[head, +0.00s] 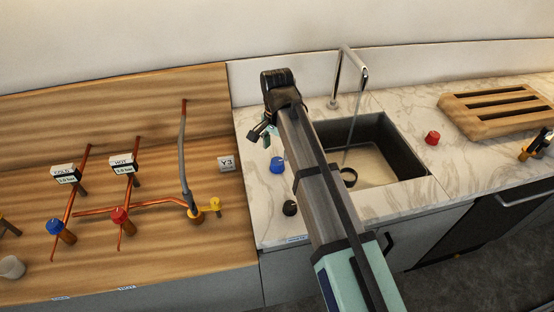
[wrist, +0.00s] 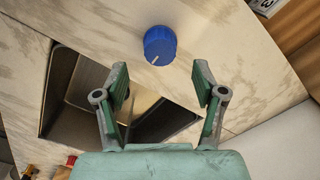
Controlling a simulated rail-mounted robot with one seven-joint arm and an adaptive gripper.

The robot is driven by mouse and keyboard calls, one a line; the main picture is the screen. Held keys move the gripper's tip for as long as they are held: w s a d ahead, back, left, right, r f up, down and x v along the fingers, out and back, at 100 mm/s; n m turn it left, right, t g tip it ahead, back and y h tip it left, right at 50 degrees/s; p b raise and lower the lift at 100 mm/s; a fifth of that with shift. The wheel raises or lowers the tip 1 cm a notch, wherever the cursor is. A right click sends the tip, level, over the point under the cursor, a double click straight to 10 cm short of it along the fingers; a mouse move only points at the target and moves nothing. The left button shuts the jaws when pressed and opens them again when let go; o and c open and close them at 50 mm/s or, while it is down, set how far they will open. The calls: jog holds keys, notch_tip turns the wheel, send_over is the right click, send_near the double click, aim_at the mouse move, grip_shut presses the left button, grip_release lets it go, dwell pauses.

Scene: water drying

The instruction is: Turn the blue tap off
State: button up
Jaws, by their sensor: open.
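A blue knob (head: 277,165) stands on the marble counter left of the sink in the head view. In the wrist view the blue knob (wrist: 160,45) shows a pale pointer line and lies ahead of the fingers, centred between them. My gripper (wrist: 160,88) is open and empty, its two green fingers apart, not touching the knob. In the head view my gripper (head: 263,133) is partly hidden by my arm. The chrome faucet (head: 350,70) stands behind the sink (head: 400,145), with a thin stream falling from its spout.
A red knob (head: 432,138) is right of the sink; a black knob (head: 289,208) is near the counter's front. Left, a wooden board carries copper pipes with another blue valve (head: 55,227) and a red valve (head: 119,215). A wooden rack (head: 500,115) lies at right.

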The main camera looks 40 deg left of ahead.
aim_at(277, 161)
notch_tip(277, 161, down, 6)
jog(key=shift+f+p, duration=0.25)
jog(key=shift+p, duration=0.35)
jog(key=c, duration=1.1)
